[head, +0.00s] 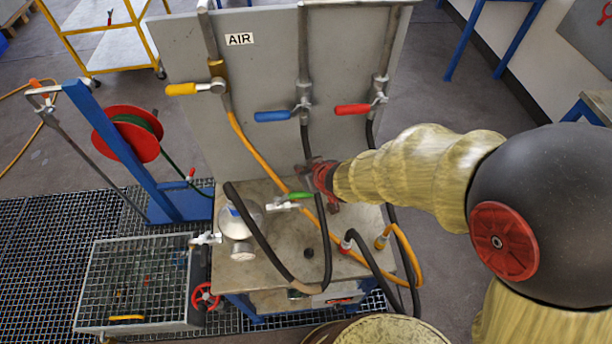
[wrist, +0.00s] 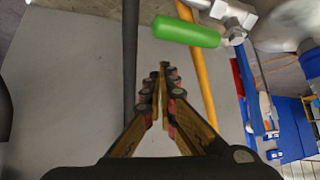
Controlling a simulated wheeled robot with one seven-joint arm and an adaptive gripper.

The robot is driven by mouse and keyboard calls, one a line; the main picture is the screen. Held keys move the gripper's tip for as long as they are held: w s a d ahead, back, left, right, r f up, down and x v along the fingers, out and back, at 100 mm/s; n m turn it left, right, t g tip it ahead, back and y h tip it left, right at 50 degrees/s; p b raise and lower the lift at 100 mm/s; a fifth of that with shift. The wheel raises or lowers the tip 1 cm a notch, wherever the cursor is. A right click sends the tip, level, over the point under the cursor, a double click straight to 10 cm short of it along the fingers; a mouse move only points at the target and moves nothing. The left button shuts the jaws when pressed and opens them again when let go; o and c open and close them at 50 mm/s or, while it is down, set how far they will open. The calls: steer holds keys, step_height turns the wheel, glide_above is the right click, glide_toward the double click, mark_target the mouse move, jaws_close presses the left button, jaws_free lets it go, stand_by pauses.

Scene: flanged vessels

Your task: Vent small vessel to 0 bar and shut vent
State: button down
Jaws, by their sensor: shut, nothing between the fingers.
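A small silver vessel (head: 235,220) with a flanged end sits at the left of the bench top (head: 262,275). A valve with a green lever handle (head: 300,195) is just right of the vessel. The green handle (wrist: 187,31) also shows at the top of the wrist view, on a metal valve body (wrist: 235,35). My gripper (head: 312,172) is beside the green handle, above the bench, with its fingers partly hidden. In the wrist view my gripper (wrist: 163,70) is shut and empty, its tips apart from the handle and below it in the picture. No gauge reading can be made out.
A grey panel (head: 265,60) marked AIR carries yellow (head: 182,89), blue (head: 273,116) and red (head: 352,110) valve levers. An orange hose (head: 262,155) and black hoses (head: 254,228) cross the bench near my gripper. A mesh cage (head: 140,280) stands at left.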

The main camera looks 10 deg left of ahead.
steer(key=s+d+r+p, duration=0.2)
steer(key=s+r+p, duration=0.1)
steer(key=s+r, duration=0.3)
steer(key=shift+r, duration=0.8)
steer(key=s+d+f+g+h, duration=0.2)
steer(key=s+d+h, duration=0.25)
steer(key=d, duration=0.55)
steer(key=s+d+r+m+b, duration=0.3)
steer(key=s+d+r+m, duration=0.1)
steer(key=d, duration=0.5)
steer(key=s+d+r+m+t+b, duration=0.1)
steer(key=s+d+r+m+b, duration=0.2)
steer(key=s+d+r, duration=0.2)
steer(key=d+r+h, duration=0.1)
steer(key=d+r, duration=0.2)
steer(key=shift+s+d+r+m, duration=0.35)
steer(key=shift+s+m, duration=0.05)
steer(key=c, duration=2.6)
jaws_free()
